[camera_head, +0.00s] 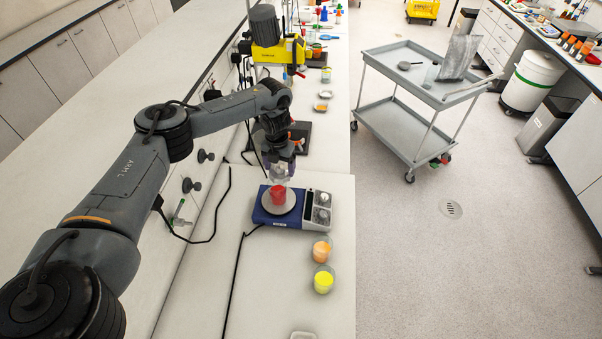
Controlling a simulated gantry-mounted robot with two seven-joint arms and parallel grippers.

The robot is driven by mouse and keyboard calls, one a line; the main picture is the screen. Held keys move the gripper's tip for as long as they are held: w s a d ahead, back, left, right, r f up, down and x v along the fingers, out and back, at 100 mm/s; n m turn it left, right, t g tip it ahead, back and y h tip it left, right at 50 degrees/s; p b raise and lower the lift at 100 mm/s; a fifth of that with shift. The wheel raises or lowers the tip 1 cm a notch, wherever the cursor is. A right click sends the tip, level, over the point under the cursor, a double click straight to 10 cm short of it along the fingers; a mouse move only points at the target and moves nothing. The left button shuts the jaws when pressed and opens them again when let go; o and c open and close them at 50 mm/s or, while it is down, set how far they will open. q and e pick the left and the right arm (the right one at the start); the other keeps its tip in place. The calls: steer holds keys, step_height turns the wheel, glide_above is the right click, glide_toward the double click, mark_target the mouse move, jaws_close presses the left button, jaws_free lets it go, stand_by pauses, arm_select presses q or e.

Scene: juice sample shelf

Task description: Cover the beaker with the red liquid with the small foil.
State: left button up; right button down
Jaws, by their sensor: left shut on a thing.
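The beaker with the red liquid (277,195) stands upright on the pale round plate of a blue bench device (262,216). My left gripper (281,170) points down right above this beaker. It is shut on a pale, silvery thing at its fingertips, which looks like the small foil (279,175). This thing is very close to the beaker's top; I cannot tell whether they touch. The beaker's rim is hidden behind it and the fingers. My right gripper is not in view.
Beakers with orange liquid (321,250) and yellow liquid (324,281) stand near the bench's right edge. A grey cart (385,58) with a large crinkled silvery sheet (461,57) stands to the right. A yellow-topped device (270,53) is farther back.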

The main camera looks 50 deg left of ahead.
mark_target(275, 169)
arm_select(q)
steer(key=shift+s+a+r, duration=0.25)
steer(key=shift+s+a, duration=0.15)
steer(key=shift+a, duration=0.3)
steer(key=shift+f, duration=0.1)
step_height(275, 169, down, 5)
steer(key=b, duration=0.4)
steer(key=shift+b, duration=0.4)
steer(key=shift+f+b, duration=0.55)
steer(key=shift+f, duration=0.6)
steer(key=o, duration=1)
